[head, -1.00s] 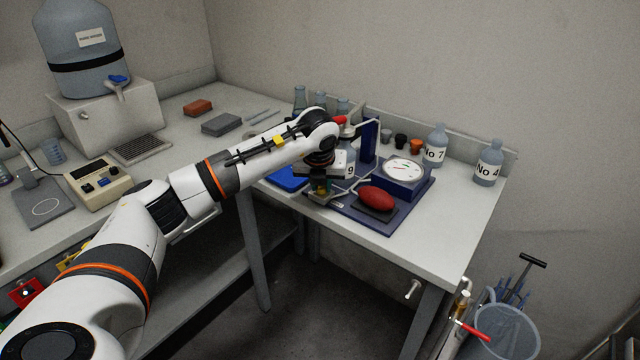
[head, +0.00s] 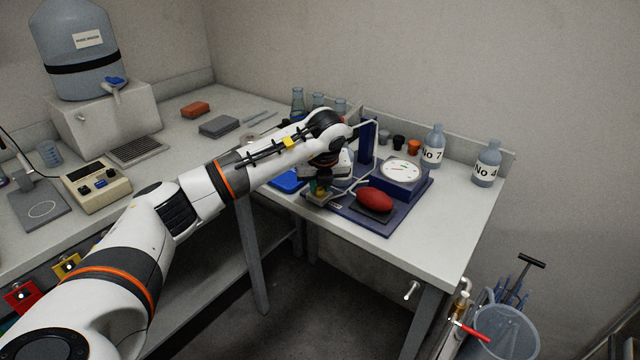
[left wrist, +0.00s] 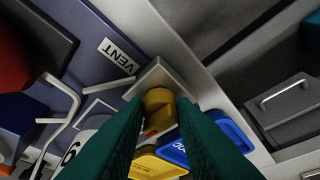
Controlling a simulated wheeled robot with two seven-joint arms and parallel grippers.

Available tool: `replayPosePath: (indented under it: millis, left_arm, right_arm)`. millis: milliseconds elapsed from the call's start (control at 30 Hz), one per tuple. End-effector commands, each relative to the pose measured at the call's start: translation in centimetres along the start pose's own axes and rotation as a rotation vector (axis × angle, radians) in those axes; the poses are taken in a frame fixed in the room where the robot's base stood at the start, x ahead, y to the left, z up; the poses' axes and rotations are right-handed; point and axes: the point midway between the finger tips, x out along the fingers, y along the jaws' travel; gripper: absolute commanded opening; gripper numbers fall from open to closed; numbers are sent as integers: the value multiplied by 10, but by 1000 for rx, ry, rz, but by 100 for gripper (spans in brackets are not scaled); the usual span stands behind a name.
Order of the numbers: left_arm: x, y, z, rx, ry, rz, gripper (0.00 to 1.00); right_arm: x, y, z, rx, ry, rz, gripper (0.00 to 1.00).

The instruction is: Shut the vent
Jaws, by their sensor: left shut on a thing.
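The vent is a yellow, brass-like knob (left wrist: 158,98) on a pale square mount, beside a white label reading VENT (left wrist: 117,55). My left gripper (left wrist: 160,112) has its green fingers shut on the knob. In the head view, my left gripper (head: 320,191) points down at the left front edge of the dark blue base plate (head: 385,227). My wrist hides most of the knob there. My right gripper is in neither view.
A red bulb (head: 375,200) and a dial gauge (head: 401,171) stand right of my gripper, with bent pale tubing between. A blue tray (head: 287,181) lies close on the left. Bottles No 7 (head: 433,147) and No 4 (head: 487,164) stand behind. The table's front right is clear.

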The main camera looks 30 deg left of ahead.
Motion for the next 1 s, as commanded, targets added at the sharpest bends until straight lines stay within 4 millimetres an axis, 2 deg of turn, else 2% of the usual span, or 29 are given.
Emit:
replayPosePath:
  millis: [33,133,167,433,533,667,1000]
  left_arm:
    - [0,0,-1,-1,1,1,27]
    - [0,0,0,-1,1,1,43]
    - [0,0,0,-1,1,1,46]
    - [-1,0,0,0,0,1,46]
    - [-7,0,0,0,1,2,46]
    - [-27,0,-1,1,4,4,46]
    - [-97,1,-1,1,4,4,46]
  right_arm:
    - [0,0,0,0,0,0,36]
    - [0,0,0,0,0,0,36]
    - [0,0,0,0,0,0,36]
    - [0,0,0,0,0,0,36]
    - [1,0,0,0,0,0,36]
    - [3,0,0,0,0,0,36]
    - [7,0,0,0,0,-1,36]
